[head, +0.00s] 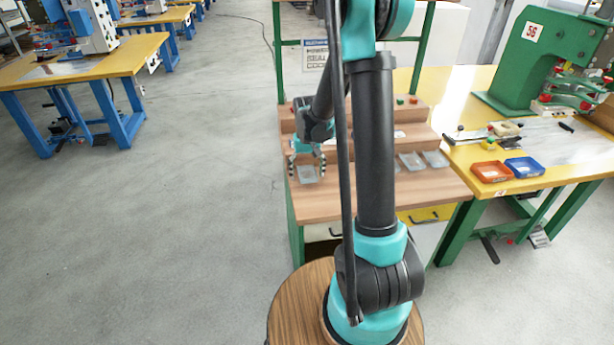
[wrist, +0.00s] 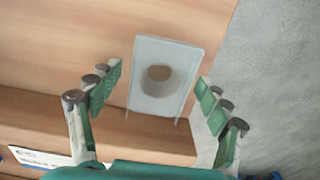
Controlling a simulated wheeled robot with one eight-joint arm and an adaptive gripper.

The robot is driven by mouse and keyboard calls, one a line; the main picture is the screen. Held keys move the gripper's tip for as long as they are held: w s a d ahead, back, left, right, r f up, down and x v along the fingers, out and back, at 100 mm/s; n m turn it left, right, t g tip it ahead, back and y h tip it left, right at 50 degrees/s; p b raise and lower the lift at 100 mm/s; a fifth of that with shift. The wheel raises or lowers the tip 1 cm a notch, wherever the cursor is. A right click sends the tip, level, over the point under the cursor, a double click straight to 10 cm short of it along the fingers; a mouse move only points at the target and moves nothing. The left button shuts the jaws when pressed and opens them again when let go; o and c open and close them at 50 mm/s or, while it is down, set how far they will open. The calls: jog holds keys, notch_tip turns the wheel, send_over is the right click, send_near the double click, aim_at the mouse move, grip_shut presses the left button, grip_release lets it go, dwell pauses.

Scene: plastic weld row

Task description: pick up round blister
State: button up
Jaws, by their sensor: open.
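The round blister (wrist: 146,99) is a clear, greyish rectangular piece with a round cavity in its middle. It lies on the wooden shelf, and in the head view the blister (head: 308,176) is on the left part of the lower wooden step. My gripper (head: 307,166) is open and points down at it. In the wrist view my gripper (wrist: 158,80) has one finger on each side of the blister, with gaps between the fingers and its edges. Whether the fingertips are level with it cannot be told.
More clear blisters (head: 411,161) lie further right on the same wooden step. A yellow table (head: 472,213) to the right holds a red tray (head: 491,172), a blue tray (head: 524,167) and a green machine (head: 540,60). Green posts (head: 279,70) frame the bench. Open floor lies left.

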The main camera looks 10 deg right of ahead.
jog(key=c, duration=0.9)
jog(key=shift+r, duration=0.1)
